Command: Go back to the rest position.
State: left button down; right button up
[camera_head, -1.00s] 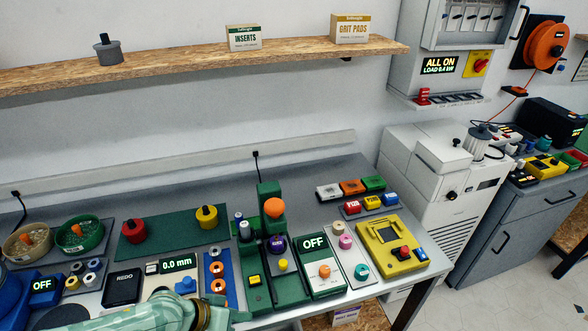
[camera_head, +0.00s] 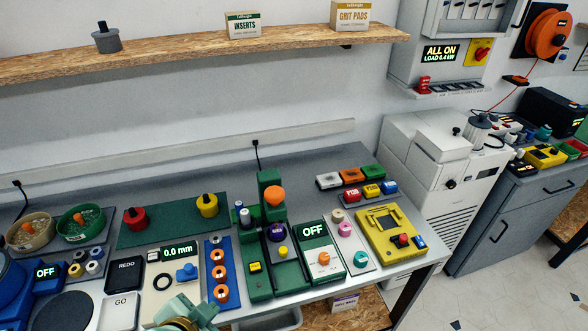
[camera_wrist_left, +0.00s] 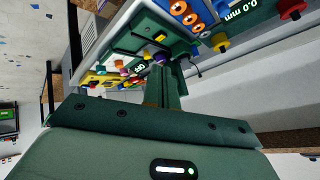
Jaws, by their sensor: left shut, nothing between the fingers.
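My left gripper (camera_head: 206,312) shows at the bottom edge of the head view, in front of the bench. Most of it is cut off by the frame. In the left wrist view the two dark green fingers (camera_wrist_left: 165,88) are together with nothing between them. They point toward the bench, which appears tilted there, and touch nothing that I can see. My right gripper is in neither view.
The bench holds a green press (camera_head: 272,225), a blue strip of orange-centred rings (camera_head: 219,270), a REDO panel (camera_head: 124,275) and a yellow device (camera_head: 392,236). A wooden shelf (camera_head: 180,50) runs above. A grey tray (camera_head: 270,320) sits below the front edge.

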pick_arm(q)
jog(key=s+a+r+n+g+y, duration=0.15)
jog(key=s+a+y, duration=0.5)
jog(key=a, duration=0.75)
jog(key=s+d+f+g+h+b, duration=0.1)
jog(key=s+d+f+h+b, duration=0.2)
jog(key=f, duration=1.4)
jog(key=s+d+f+g+h+b, duration=0.15)
jog(key=f+b, duration=0.25)
jog(key=f, duration=1.4)
jog(key=s+f+n+g+b, duration=0.3)
jog(key=s+f+b, duration=0.3)
jog(key=s+f, duration=1.3)
jog(key=shift+s+d+f+n+g+h, duration=0.3)
jog(key=shift+s+d+f+n, duration=0.05)
jog(key=shift+f, duration=0.1)
